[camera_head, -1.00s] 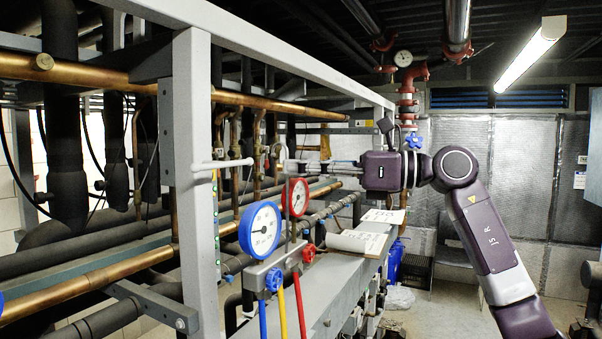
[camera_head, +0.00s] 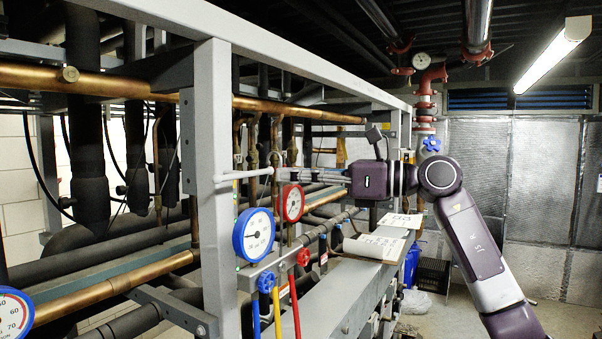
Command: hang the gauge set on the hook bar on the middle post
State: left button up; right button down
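The gauge set has a blue-rimmed gauge (camera_head: 254,235) and a red-rimmed gauge (camera_head: 291,203) above a grey manifold with blue and red knobs and blue, yellow and red hoses. It hangs upright beside the middle post (camera_head: 213,200). The white hook bar (camera_head: 240,175) sticks out to the right from this post, just above the blue gauge. My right gripper (camera_head: 290,174) reaches in from the right and appears shut on the upper part of the gauge set, close to the bar's free end. The contact is small, and I cannot tell whether set and bar touch. My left gripper is not in view.
Another blue-rimmed gauge (camera_head: 12,312) is cut off at the lower left. Copper and black pipes fill the rack behind the post. A grey ledge (camera_head: 335,290) with an open booklet (camera_head: 375,246) lies right of the gauge set. The floor at the right is open.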

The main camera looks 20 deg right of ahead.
aim_at(260, 171)
jog(key=shift+w+d+p+x, duration=0.15)
jog(key=shift+p+x, duration=0.15)
jog(key=shift+x, duration=0.7)
jog(key=shift+w+d+p+x, duration=0.15)
jog(key=shift+p+x, duration=0.15)
jog(key=shift+x, duration=0.65)
notch_tip(260, 171, down, 2)
jog(key=shift+f+b, duration=0.15)
jog(key=shift+b, duration=0.8)
jog(key=shift+f, duration=0.4)
jog(key=c, duration=2.1)
grip_release()
jog(key=shift+s, duration=0.1)
jog(key=shift+o, duration=0.4)
jog(key=shift+f, duration=0.35)
jog(key=shift+o, duration=0.3)
jog(key=shift+r, duration=0.1)
